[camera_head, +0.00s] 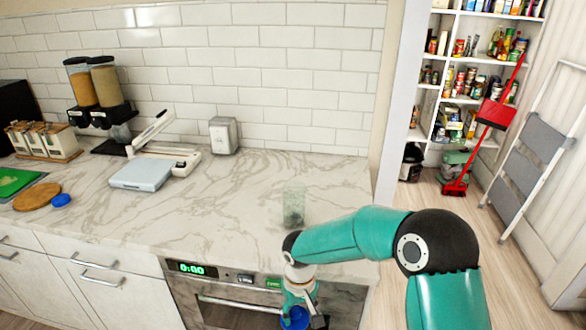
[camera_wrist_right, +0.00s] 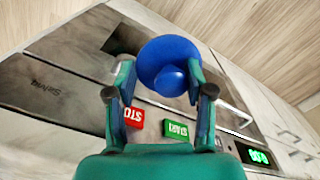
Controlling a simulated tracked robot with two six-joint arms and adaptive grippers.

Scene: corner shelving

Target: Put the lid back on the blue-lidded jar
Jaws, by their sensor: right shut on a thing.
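A clear, greenish glass jar (camera_head: 293,206) stands upright and open-topped near the front right of the marble counter, just behind my right forearm. My right gripper (camera_head: 303,312) is low in front of the oven, below the counter edge. It is shut on a blue lid (camera_head: 294,320), partly cut off by the bottom of the head view. In the right wrist view the round lid (camera_wrist_right: 166,62) with its knob sits between the fingertips. The lid is apart from the jar. My left gripper is out of view.
A small blue round object (camera_head: 61,200) lies by a wooden board (camera_head: 37,196) at left. A scale (camera_head: 142,174), a white box-shaped appliance (camera_head: 223,136) and dispensers (camera_head: 92,84) stand farther back. The oven front (camera_head: 225,306) is close to my gripper. Counter around the jar is clear.

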